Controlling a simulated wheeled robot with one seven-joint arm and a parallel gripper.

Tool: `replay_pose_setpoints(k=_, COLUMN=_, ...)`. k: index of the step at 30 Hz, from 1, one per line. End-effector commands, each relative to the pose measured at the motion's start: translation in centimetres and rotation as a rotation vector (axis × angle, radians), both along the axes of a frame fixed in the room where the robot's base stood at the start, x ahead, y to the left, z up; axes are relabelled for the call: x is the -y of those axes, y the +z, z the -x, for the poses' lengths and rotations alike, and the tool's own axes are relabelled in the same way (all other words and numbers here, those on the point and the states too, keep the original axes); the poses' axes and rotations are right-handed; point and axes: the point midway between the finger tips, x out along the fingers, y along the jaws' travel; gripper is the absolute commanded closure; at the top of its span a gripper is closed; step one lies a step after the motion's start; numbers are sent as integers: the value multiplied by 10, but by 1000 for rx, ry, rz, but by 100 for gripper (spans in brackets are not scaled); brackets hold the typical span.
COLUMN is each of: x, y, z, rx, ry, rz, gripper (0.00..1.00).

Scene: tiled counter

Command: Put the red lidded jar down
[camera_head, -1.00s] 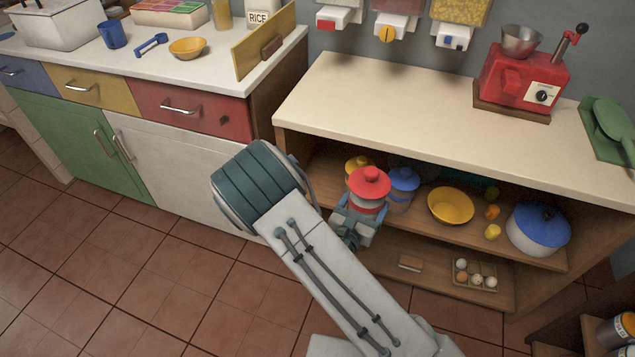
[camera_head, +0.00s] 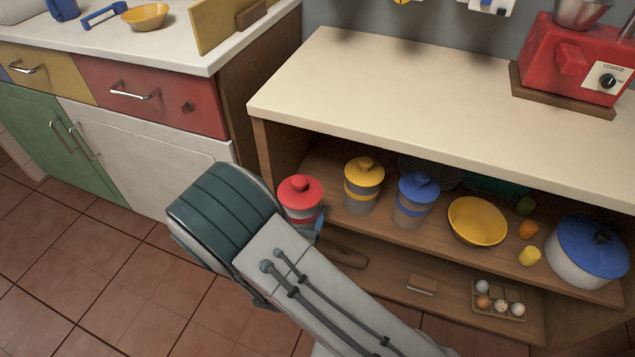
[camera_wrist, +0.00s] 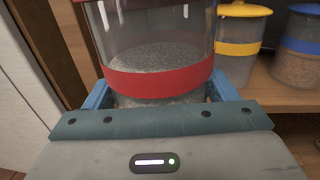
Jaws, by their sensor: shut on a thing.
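The red lidded jar (camera_head: 300,199) is at the left end of the open shelf, left of the yellow-lidded jar (camera_head: 363,184). It is clear, with a red band and grey grainy contents, and looks upright. In the wrist view the jar (camera_wrist: 160,55) fills the upper middle. My gripper (camera_wrist: 160,98) is shut on it, with a blue finger on each side low on its body. The jar's base is hidden, so I cannot tell if it touches the shelf board. In the head view my arm hides most of the gripper.
A blue-lidded jar (camera_head: 415,199), a yellow bowl (camera_head: 477,221) and a blue-lidded pot (camera_head: 587,250) stand farther right on the same shelf board (camera_head: 400,234). An egg tray (camera_head: 497,299) is on the board below. The cream countertop (camera_head: 400,105) overhangs the shelf.

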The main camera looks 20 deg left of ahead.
Motion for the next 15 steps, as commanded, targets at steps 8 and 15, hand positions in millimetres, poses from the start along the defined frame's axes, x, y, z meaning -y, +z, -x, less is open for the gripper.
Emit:
replay_pose_setpoints(k=8, x=-12, y=0, z=-62, rx=7, ry=18, rz=-4, gripper=69)
replay_pose_setpoints(k=15, x=-13, y=0, z=-116, rx=6, ry=16, rz=-3, gripper=69)
